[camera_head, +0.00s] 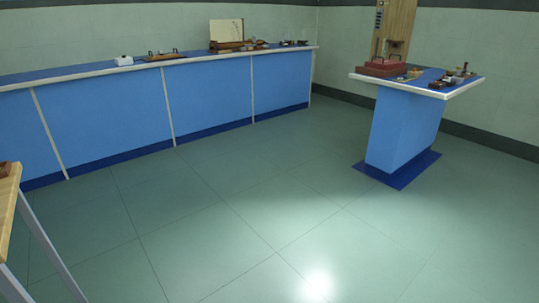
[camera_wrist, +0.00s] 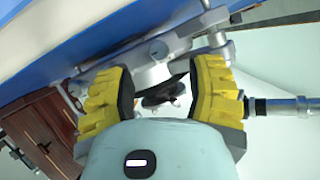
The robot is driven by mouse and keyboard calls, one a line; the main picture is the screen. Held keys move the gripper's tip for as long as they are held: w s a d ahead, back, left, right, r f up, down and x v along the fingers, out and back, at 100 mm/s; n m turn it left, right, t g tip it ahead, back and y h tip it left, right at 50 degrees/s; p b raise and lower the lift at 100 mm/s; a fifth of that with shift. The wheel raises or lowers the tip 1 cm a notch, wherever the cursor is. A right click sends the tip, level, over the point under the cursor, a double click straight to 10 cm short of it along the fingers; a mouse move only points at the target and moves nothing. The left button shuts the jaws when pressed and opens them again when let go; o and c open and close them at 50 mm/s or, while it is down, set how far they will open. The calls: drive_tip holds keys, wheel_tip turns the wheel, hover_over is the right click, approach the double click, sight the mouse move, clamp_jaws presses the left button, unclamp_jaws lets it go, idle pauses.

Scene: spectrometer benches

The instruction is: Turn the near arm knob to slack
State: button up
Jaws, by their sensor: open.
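In the wrist view my gripper (camera_wrist: 161,90) is open, with its yellow fingers and dark pads spread apart. Grey metal apparatus (camera_wrist: 150,68) with round fittings lies beyond the fingertips. A small dark, rounded part (camera_wrist: 158,100) with a pale piece by it shows in the gap between the fingers. It may be the near arm knob, but I cannot tell for sure. I see no finger closed on it. A metal rod (camera_wrist: 285,106) with dark sections runs out to the right behind the right finger. The head view does not show my gripper.
A brown wooden box (camera_wrist: 38,130) stands left of my gripper in the wrist view, near a blue bench surface (camera_wrist: 95,22). In the head view, a long blue bench (camera_head: 210,95) and a blue pedestal table (camera_head: 404,130) hold small instruments. The floor between is clear.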

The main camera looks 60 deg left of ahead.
drive_tip(key=shift+b+x, duration=0.45)
drive_tip(key=shift+x, duration=1.7)
drive_tip(key=shift+s+d, duration=0.1)
drive_tip(key=shift+s, duration=0.05)
drive_tip(key=shift+c, duration=0.2)
clamp_jaws()
